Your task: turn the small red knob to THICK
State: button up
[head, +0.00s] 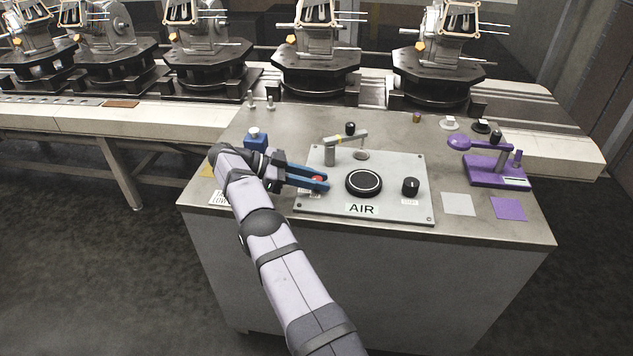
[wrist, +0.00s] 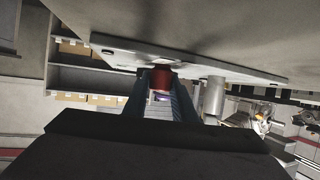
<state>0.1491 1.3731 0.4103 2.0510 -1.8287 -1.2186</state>
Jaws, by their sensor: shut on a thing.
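The small red knob (head: 318,179) stands near the left edge of the grey AIR panel (head: 390,204). Only a little of it shows between the blue fingers of my gripper (head: 322,182). In the wrist view the red knob (wrist: 162,76) sits between the two fingers of my gripper (wrist: 162,92), against the panel (wrist: 205,62). The gripper is shut on the knob, reaching in from the left. A small label by the knob is mostly hidden by the fingers. I cannot read its words or tell which way the knob points.
A large black dial (head: 364,182) and a black knob (head: 410,186) are right of my gripper. A grey lever (head: 345,140) stands behind it. A blue block (head: 256,138) is at the left, and a purple lever unit (head: 495,171) at the right. Fixtures on a conveyor (head: 318,68) line the back.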

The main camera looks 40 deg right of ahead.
aim_at(317, 179)
jog(key=shift+r, duration=0.2)
jog(key=o, duration=1)
jog(key=shift+o, duration=0.2)
jog(key=shift+f, duration=0.15)
notch_tip(317, 179, up, 8)
jog(key=shift+r+p, duration=0.25)
jog(key=shift+p, duration=1)
jog(key=shift+r+p, duration=0.8)
jog(key=shift+p, duration=0.05)
